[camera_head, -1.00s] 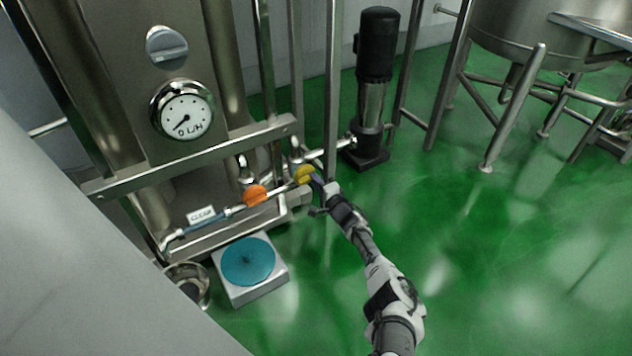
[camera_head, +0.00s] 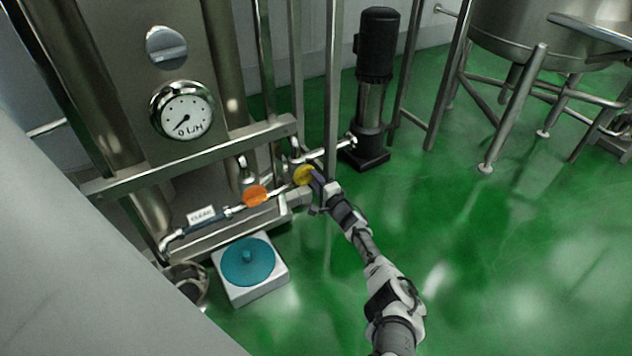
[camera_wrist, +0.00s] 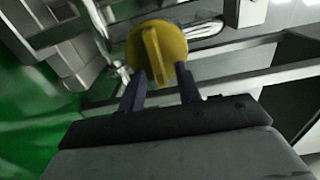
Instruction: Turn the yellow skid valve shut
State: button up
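The yellow valve (camera_head: 304,175) is a round knob with a raised ridge across its face, on the low pipe of the steel skid. In the wrist view the yellow knob (camera_wrist: 157,50) is straight ahead, its ridge nearly upright. My gripper (camera_head: 316,181) is right at the knob, coming from the lower right. In the wrist view my gripper (camera_wrist: 161,76) has its two dark fingers apart, with the lower part of the ridge between them and a gap on each side. Whether the fingertips touch the knob's face is unclear.
An orange valve (camera_head: 256,195) sits left of the yellow one on the same pipe. A gauge (camera_head: 182,110) is above. A white box with a teal disc (camera_head: 247,262) and a steel bowl (camera_head: 187,285) stand below. A black pump (camera_head: 376,50) stands behind. Green floor (camera_head: 500,260) is open at right.

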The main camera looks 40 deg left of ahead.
jog(key=p+v, duration=0.7)
jog(key=v, duration=0.7)
jog(key=shift+a, duration=0.1)
jog(key=shift+a, duration=0.1)
